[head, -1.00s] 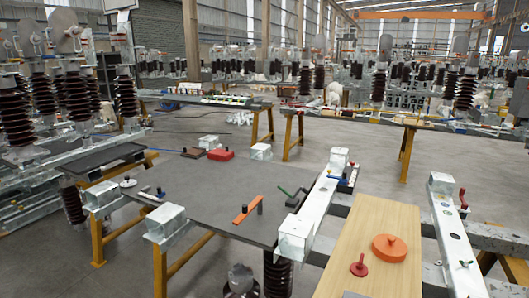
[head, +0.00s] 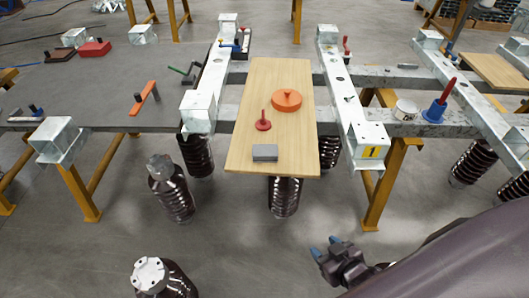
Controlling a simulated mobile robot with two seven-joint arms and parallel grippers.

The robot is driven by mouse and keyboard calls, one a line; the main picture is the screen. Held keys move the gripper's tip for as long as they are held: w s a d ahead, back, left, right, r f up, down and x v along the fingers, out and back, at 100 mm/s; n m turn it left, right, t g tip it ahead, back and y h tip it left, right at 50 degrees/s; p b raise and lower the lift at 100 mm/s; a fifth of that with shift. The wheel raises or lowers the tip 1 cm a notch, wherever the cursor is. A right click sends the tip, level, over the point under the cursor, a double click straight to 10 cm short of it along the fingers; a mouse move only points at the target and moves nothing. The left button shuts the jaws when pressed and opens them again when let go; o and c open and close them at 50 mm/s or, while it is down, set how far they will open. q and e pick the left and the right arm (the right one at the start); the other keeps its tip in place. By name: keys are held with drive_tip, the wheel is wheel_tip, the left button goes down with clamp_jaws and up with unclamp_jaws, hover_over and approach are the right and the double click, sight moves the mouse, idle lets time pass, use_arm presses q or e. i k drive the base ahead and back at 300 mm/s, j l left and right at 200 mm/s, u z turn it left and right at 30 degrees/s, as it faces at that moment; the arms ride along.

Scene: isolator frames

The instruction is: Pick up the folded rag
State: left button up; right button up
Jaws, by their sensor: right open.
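A small grey flat block that looks like the folded rag (head: 265,152) lies near the front end of the light wooden board (head: 250,105). My right gripper (head: 324,246) is at the lower middle of the head view, its two blue-tipped fingers apart and empty. It is in front of the board, below and to the right of the rag in the picture, clear of it. My left gripper is not in view.
A red-handled knob (head: 263,121) and an orange round lid (head: 287,101) stand on the board behind the rag. White metal beams (head: 347,100) flank the board. A yellow trestle leg (head: 382,190) and dark ribbed insulators (head: 285,198) stand below its front edge.

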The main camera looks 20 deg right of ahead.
sight(260, 153)
drive_tip(key=z, duration=1.4)
drive_tip(key=k+j+z, duration=0.2)
drive_tip(key=z, duration=0.15)
drive_tip(key=k+j+z, duration=0.1)
drive_tip(key=z, duration=0.3)
drive_tip(key=k+j, duration=0.15)
drive_tip(key=k, duration=0.25)
drive_tip(key=k+j, duration=0.15)
drive_tip(key=k, duration=0.3)
drive_tip(key=k+j, duration=0.15)
drive_tip(key=k, duration=0.25)
